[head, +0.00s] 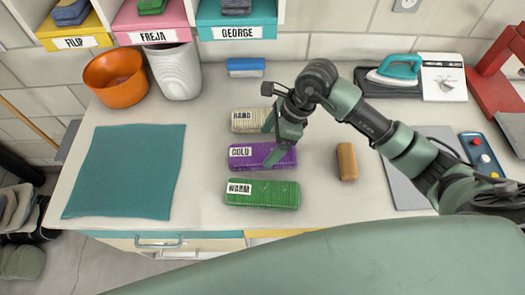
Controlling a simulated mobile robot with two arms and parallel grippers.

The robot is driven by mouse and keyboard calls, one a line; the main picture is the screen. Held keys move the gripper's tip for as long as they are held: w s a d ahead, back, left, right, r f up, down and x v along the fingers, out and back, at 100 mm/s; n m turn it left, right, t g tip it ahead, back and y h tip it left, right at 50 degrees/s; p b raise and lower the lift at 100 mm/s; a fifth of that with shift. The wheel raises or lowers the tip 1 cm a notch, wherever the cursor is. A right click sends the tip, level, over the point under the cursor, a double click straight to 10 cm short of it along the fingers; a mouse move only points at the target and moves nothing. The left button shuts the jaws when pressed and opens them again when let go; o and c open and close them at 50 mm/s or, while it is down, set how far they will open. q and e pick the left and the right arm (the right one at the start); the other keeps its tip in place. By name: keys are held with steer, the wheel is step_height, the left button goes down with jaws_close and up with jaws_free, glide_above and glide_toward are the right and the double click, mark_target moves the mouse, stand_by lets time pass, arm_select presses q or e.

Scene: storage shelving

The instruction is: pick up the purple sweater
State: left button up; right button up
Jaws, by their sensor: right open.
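The purple sweater (250,162) lies folded on the white counter, with a label reading COLD at its left end. It is the middle of three folded garments in a column. My right gripper (271,144) comes in from the right. Its open fingers are over the upper right part of the purple sweater and hide some of it. I cannot tell whether a finger touches the cloth. My left gripper is not in view.
A beige garment (245,121) labelled HAND lies behind the sweater, and a green one (265,195) labelled WARM in front. A brown block (347,162) stands to the right. A teal mat (125,170), orange bowl (105,93) and white bin (178,78) are left.

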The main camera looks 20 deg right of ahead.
mark_target(264, 151)
steer(key=shift+p+x, duration=0.5)
steer(key=shift+x, duration=1.3)
steer(key=shift+s+d+f, duration=0.1)
steer(key=shift+s, duration=0.1)
steer(key=c, duration=1.5)
steer(key=shift+c, duration=1.2)
